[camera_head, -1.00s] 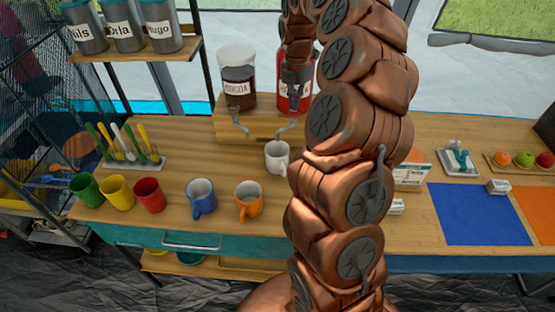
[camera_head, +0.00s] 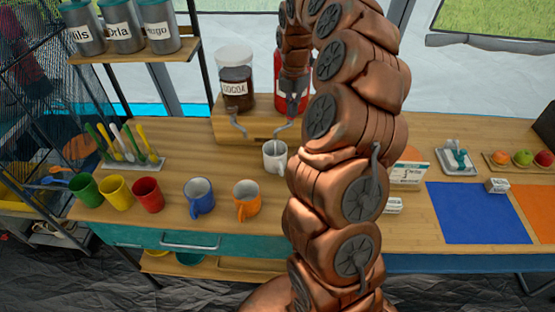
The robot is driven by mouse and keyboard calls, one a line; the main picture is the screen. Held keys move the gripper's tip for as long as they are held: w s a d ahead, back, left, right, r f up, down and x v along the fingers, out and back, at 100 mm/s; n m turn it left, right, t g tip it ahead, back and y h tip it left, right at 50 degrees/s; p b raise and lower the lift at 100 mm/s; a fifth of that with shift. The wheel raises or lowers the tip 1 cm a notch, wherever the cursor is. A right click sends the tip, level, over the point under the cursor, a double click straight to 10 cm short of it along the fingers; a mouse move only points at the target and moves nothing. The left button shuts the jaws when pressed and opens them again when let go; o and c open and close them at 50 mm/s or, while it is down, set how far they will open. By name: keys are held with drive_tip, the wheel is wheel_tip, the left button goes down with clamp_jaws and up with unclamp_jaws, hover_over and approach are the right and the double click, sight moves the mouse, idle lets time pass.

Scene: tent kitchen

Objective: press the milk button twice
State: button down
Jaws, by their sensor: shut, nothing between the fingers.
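A red dispenser (camera_head: 306,94) stands on a wooden stand (camera_head: 230,125) beside the brown COCOA dispenser (camera_head: 236,88). My arm and gripper hide most of the red dispenser and its label, so I cannot read it as milk. No milk button can be made out. A metal spout (camera_head: 281,131) comes out below the red dispenser. A white mug (camera_head: 274,158) stands beneath this spout. My gripper (camera_head: 291,112) is shut and empty. It points down in front of the red dispenser, just above the spout; whether it touches anything is unclear.
Blue (camera_head: 199,196) and orange (camera_head: 246,199) mugs stand in front, with green, yellow and red cups (camera_head: 148,194) to their left. A rack of cutlery (camera_head: 132,160) is behind them. Boxes, a blue mat (camera_head: 478,214) and a fruit board lie right.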

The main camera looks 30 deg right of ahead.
drive_tip(key=shift+w+a+f, duration=0.1)
drive_tip(key=shift+a+f, duration=0.05)
drive_tip(key=shift+a, duration=0.15)
drive_tip(key=shift+w+d+r+p, duration=0.1)
drive_tip(key=shift+w+r+p, duration=0.1)
drive_tip(key=shift+r+p, duration=0.3)
drive_tip(key=shift+w+d+r+p, duration=0.15)
drive_tip(key=shift+r, duration=0.5)
drive_tip(key=shift+w+d+r+p, duration=0.1)
drive_tip(key=shift+w+r+p, duration=0.1)
drive_tip(key=shift+r+p, duration=0.3)
drive_tip(key=shift+w+a+r, duration=0.1)
drive_tip(key=shift+r, duration=0.1)
drive_tip(key=shift+s+a+f, duration=0.1)
drive_tip(key=shift+s+a, duration=0.15)
drive_tip(key=shift+s+d+f, duration=0.1)
drive_tip(key=shift+s+f, duration=0.05)
